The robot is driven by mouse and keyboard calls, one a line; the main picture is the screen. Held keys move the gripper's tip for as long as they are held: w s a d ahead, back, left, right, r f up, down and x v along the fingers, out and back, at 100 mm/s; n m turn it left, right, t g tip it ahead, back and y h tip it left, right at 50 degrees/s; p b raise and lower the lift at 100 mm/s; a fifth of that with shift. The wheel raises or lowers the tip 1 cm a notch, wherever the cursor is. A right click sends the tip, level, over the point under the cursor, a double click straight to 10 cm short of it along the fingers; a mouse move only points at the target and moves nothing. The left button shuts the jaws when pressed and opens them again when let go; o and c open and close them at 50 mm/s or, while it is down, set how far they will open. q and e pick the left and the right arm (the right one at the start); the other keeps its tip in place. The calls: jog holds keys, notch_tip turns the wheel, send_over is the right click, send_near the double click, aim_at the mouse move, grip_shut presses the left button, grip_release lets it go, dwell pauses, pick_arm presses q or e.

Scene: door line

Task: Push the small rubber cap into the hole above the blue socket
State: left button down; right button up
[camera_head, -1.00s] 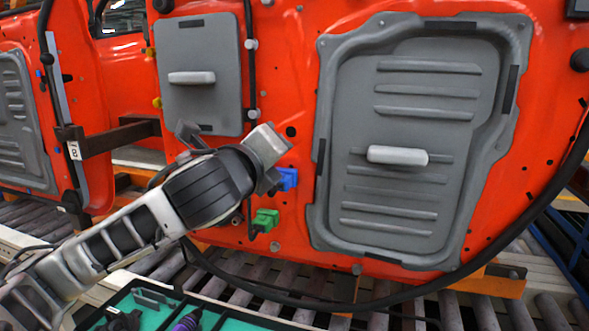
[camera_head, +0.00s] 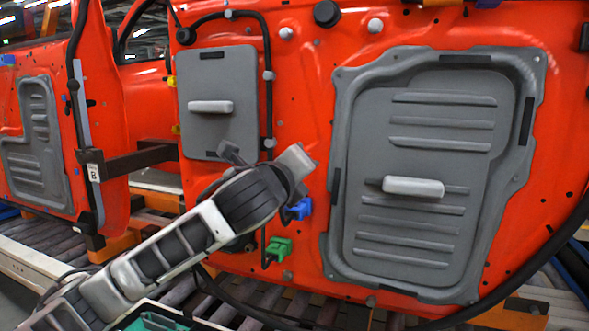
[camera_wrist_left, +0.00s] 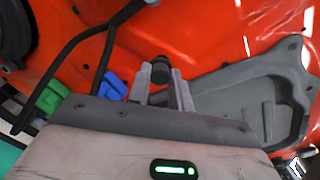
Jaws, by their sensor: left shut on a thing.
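My left gripper (camera_head: 303,163) reaches in from the lower left to the orange door panel, just above the blue socket (camera_head: 299,209). In the left wrist view its two fingers (camera_wrist_left: 163,88) are shut on a small dark rubber cap (camera_wrist_left: 160,66), which sticks out past the fingertips towards the orange panel. The blue socket also shows in the left wrist view (camera_wrist_left: 113,87), left of the fingers. The hole above the blue socket cannot be made out; the gripper covers that part of the panel. I cannot tell whether the cap touches the panel. My right gripper is not in view.
A green connector (camera_head: 278,247) sits below the blue socket. A large grey panel with a white handle (camera_head: 413,187) is right of the gripper, a smaller grey panel (camera_head: 218,128) upper left. Black cable runs nearby. Rollers (camera_head: 225,312) and a teal-lined tray (camera_head: 160,319) lie below.

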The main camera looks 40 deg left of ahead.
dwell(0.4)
pick_arm(q)
jog(key=shift+t+h+b, duration=0.3)
jog(key=shift+b, duration=0.2)
jog(key=shift+a+p, duration=0.1)
jog(key=shift+p, duration=0.2)
dwell(0.6)
jog(key=shift+w+a, duration=0.1)
jog(key=shift+w, duration=0.2)
dwell(0.6)
jog(key=shift+w+a+r+p, duration=0.1)
jog(key=shift+w+p, duration=0.15)
jog(key=shift+p, duration=0.2)
jog(key=shift+w, duration=0.35)
dwell(0.3)
